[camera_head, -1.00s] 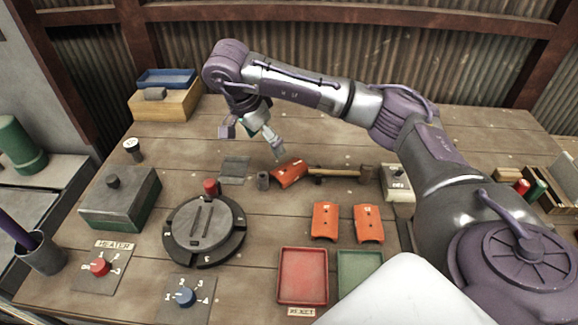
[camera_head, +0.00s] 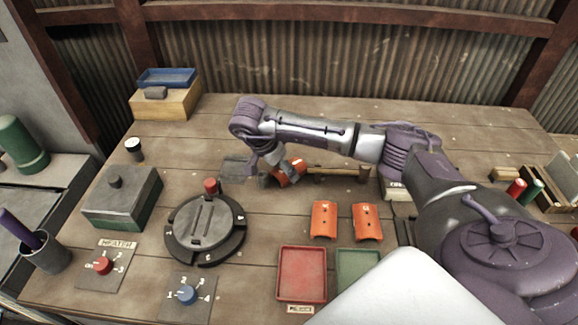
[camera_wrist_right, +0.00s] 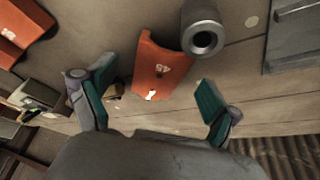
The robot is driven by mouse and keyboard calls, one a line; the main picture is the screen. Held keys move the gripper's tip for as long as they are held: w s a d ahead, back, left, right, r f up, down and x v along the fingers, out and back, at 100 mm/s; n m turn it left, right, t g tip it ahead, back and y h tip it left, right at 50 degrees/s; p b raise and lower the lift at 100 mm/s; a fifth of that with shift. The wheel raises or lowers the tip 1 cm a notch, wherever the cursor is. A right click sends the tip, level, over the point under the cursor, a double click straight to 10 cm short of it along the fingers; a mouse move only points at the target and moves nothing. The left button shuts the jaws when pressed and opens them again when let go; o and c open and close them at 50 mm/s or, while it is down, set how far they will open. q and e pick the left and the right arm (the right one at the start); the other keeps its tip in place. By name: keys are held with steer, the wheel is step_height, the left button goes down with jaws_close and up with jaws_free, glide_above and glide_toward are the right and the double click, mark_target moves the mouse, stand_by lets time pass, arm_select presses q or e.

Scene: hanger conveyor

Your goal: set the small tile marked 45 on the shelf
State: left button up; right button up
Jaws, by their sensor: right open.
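An orange curved tile (camera_head: 291,172) lies on the bench near its middle, beside the hammer. In the head view my right arm partly hides the tile. Two more orange tiles (camera_head: 324,220) (camera_head: 367,222) lie nearer the front. I cannot tell which thing is the shelf. My left gripper is not in view.
A grey hollow cylinder (camera_wrist_right: 203,35) stands close beside the tile. A hammer (camera_head: 340,172) lies to its right. A round turntable (camera_head: 204,226), red tray (camera_head: 302,275) and green tray (camera_head: 358,267) are nearer the front. A wooden box (camera_head: 165,104) stands back left.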

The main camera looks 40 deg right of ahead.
steer(key=shift+x, duration=1)
steer(key=shift+c, duration=0.2)
steer(key=c, duration=1.4)
steer(key=shift+r, duration=0.6)
steer(key=r, duration=0.1)
steer(key=r+b, duration=0.1)
steer(key=s+r, duration=0.1)
steer(key=shift+d+r+b, duration=0.2)
steer(key=shift+d+b, duration=0.1)
steer(key=shift+b, duration=0.1)
steer(key=shift+s+d+r+b, duration=0.35)
steer(key=shift+s+d+r, duration=0.4)
steer(key=shift+s+r, duration=0.6)
steer(key=shift+s+d+r+b, duration=0.4)
steer(key=shift+s+d+r, duration=0.4)
steer(key=shift+s, duration=1)
steer(key=shift+s+d+r+b, duration=0.35)
steer(key=shift+s+d+r, duration=0.35)
steer(key=shift+s+r, duration=0.65)
